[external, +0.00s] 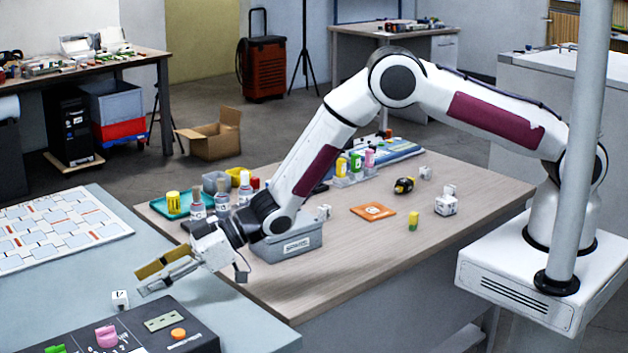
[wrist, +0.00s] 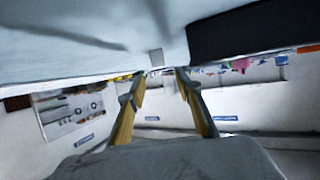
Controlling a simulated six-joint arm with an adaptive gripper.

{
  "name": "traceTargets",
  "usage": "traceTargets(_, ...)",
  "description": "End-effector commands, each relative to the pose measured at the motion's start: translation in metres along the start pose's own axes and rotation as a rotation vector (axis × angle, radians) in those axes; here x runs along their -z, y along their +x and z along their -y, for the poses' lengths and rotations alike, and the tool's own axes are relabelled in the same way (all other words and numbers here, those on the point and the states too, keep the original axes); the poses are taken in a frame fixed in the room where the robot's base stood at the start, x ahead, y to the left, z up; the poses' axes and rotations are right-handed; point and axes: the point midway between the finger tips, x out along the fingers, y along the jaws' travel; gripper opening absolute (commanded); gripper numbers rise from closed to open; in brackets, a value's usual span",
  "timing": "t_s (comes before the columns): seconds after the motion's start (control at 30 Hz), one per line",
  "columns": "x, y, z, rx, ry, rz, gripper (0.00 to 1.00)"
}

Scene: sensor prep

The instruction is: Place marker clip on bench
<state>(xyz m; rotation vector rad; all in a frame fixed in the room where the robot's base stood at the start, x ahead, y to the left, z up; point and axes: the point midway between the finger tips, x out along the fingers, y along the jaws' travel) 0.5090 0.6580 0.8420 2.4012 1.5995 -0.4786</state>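A small white block with a dark mark (external: 120,299) stands on the blue-grey bench (external: 232,318) at the front left. It may be the marker clip, but I cannot tell for sure. My gripper (external: 142,282) is above the bench, just up and to the right of this block, with its fingers pointing left. In the wrist view my gripper (wrist: 159,76) has its two tan-padded fingers spread apart with nothing between them. A small grey-white block (wrist: 156,57) shows just beyond the fingertips, on the pale surface.
A dark control panel (external: 150,335) with coloured knobs lies at the bench's front. A patterned white sheet (external: 58,232) lies behind. The wooden table (external: 345,250) holds a grey bin (external: 287,243), bottles, an orange card (external: 373,211) and a white block (external: 447,205).

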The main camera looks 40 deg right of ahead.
Motion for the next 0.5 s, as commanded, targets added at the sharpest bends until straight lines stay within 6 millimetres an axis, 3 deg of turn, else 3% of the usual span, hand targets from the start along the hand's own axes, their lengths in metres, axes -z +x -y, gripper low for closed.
traceTargets(0.5, 0.001, -0.046, -0.001, 0.0, 0.0, -0.001, 0.34)
